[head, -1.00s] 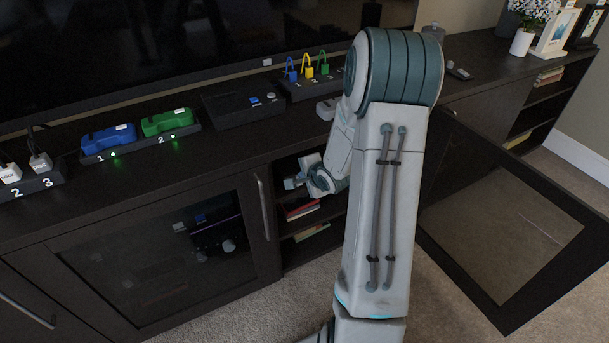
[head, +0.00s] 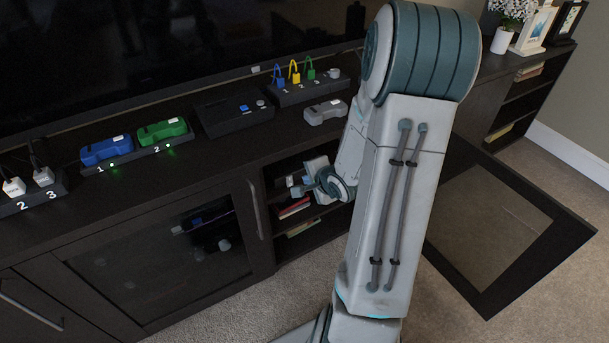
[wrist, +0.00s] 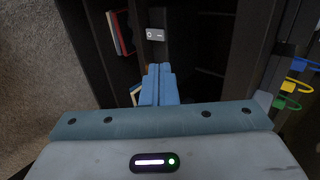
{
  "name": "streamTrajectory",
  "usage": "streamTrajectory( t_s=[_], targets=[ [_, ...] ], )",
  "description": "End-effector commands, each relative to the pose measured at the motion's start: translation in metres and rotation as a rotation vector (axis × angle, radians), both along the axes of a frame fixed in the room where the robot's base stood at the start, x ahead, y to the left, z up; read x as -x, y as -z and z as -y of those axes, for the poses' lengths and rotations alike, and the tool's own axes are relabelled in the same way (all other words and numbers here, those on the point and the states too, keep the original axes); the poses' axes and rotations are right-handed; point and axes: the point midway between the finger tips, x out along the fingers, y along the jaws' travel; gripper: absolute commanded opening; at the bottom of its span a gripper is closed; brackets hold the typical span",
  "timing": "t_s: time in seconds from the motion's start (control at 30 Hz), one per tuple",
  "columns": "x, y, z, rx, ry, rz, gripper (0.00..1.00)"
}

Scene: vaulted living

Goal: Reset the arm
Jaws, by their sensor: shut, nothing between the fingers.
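My gripper shows in the wrist view (wrist: 159,72) with its two blue fingers pressed together and nothing between them. In the head view my arm stands in front of the cabinet, folded, with its wrist end near the open shelf bay; the fingers there are small and hard to make out. The gripper points towards the dark cabinet interior, where a small light-grey box with a round mark (wrist: 155,34) shows beyond the fingertips.
A dark media cabinet (head: 130,215) runs across the view. Its glass door (head: 505,215) hangs open at right. Books (head: 293,208) lie on the shelves.

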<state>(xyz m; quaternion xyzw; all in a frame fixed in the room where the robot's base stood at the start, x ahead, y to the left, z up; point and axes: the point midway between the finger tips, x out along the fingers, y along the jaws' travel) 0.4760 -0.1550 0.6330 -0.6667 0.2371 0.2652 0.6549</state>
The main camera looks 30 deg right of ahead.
Motion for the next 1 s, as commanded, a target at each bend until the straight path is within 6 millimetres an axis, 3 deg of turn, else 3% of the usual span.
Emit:
streamTrajectory(
  t_s=[0.17,0.77,0.87,1.0],
  targets=[
    [0.008,-0.011,0.001,0.001,0.001,0.0,0.0],
    [0.008,-0.013,0.0,0.005,-0.002,-0.002,0.0],
    [0.008,-0.027,-0.001,0.058,-0.026,-0.02,0.0],
    [0.013,-0.078,-0.006,0.253,-0.118,-0.097,0.0]
  ],
)
